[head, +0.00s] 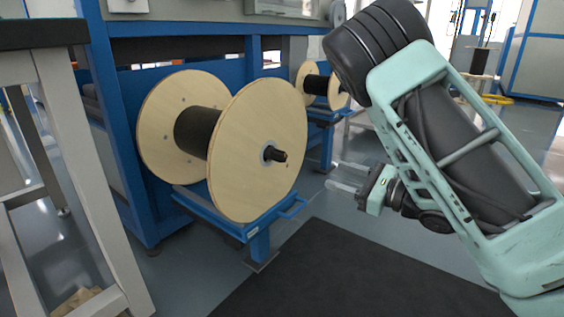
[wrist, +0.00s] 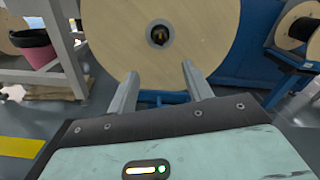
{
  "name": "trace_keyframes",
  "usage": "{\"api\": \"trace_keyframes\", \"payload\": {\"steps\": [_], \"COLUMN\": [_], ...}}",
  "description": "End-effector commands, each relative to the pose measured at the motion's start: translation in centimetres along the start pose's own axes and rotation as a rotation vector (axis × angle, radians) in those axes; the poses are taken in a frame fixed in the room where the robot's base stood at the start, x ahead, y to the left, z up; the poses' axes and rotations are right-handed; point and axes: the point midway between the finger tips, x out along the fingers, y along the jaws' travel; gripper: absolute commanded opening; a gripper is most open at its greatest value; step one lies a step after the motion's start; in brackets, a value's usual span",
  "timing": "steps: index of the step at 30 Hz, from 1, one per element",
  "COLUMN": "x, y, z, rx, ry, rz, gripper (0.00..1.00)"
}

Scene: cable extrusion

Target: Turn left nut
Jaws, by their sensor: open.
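A large wooden cable reel (head: 258,150) with a dark wound core stands in a blue stand (head: 262,222). A dark nut or shaft end (head: 276,155) sticks out of the reel's centre. In the wrist view the reel (wrist: 115,40) fills the upper middle, with the nut (wrist: 159,36) in a grey ring at its hub. My gripper (head: 346,178) is open and empty, to the right of the reel in the head view and apart from it. In the wrist view its two fingers (wrist: 158,80) point towards the reel, below the nut.
A second reel (head: 337,93) stands further back right; it also shows in the wrist view (wrist: 298,28). A grey workbench frame (head: 85,170) is at the left. A black mat (head: 350,275) covers the floor in front. A pink bin (wrist: 36,52) stands at left in the wrist view.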

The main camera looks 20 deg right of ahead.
Motion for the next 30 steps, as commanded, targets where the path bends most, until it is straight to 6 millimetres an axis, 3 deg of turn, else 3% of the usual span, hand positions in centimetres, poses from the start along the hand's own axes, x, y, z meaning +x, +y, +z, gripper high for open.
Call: {"api": "trace_keyframes", "payload": {"steps": [5, 22, 30], "x": [1.8, 8.0, 12.8], "y": [-0.1, 0.2, 0.2], "z": [0.7, 0.1, -0.3], "rx": [0.004, 0.001, 0.004], "ry": [0.003, 0.003, -0.005], "rz": [0.003, 0.006, 0.001], "gripper": [0.50, 0.50, 0.50]}}
